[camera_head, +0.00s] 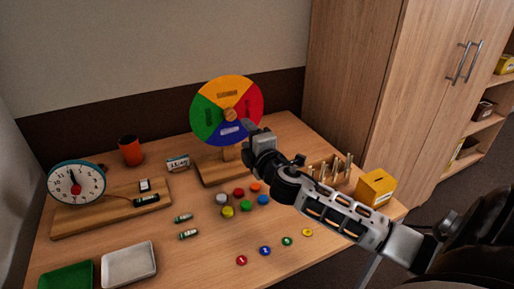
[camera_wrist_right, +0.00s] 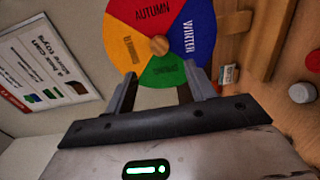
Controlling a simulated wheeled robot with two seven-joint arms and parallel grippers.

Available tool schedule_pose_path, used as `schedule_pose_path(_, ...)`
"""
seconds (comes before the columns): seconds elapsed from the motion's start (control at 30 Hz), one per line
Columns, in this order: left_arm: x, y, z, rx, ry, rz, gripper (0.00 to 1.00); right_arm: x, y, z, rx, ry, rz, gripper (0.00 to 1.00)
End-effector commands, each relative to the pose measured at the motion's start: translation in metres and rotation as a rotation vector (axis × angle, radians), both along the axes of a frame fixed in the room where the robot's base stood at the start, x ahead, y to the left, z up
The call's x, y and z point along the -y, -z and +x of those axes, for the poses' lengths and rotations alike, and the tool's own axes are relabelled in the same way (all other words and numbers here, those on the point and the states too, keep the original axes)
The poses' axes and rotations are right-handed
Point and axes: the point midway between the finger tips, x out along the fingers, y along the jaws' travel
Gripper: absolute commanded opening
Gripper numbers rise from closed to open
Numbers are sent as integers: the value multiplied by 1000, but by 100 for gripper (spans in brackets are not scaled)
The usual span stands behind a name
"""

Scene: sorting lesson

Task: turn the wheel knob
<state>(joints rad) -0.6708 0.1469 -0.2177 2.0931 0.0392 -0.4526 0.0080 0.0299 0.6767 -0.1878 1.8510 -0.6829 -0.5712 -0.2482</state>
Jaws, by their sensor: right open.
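The season wheel (camera_head: 208,105) stands upright on a wooden stand at the back of the table, with orange, red, blue and green sectors. Its round wooden knob (camera_head: 230,115) is at the centre. In the right wrist view the wheel (camera_wrist_right: 120,18) shows season words, and its knob (camera_wrist_right: 159,45) lies just beyond the fingertips. My right gripper (camera_head: 249,129) is in front of the wheel, low and right of the knob. In the right wrist view this gripper (camera_wrist_right: 162,75) is open, with nothing between its fingers. My left gripper is out of view.
Several coloured caps (camera_head: 246,206) lie in front of the wheel stand (camera_head: 212,174). A clock (camera_head: 77,184) and an orange cup (camera_head: 131,151) stand left. A yellow box (camera_head: 375,188) sits right, near a wooden peg rack (camera_head: 322,170). A cabinet (camera_head: 350,70) stands behind right.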

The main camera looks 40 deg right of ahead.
Motion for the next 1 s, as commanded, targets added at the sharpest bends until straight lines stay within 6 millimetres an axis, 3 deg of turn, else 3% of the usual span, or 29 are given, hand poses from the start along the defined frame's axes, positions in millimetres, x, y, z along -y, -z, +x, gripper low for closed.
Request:
schedule_pose_path(0.1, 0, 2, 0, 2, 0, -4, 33, -6, 2, -25, -2, -1, -1, 55)
schedule_pose_path(0.3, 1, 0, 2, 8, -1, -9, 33, -11, 1, -47, -1, -1, -1, 55)
schedule_pose_path(1.0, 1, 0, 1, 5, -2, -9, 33, -12, 0, -52, 0, 0, -1, 55)
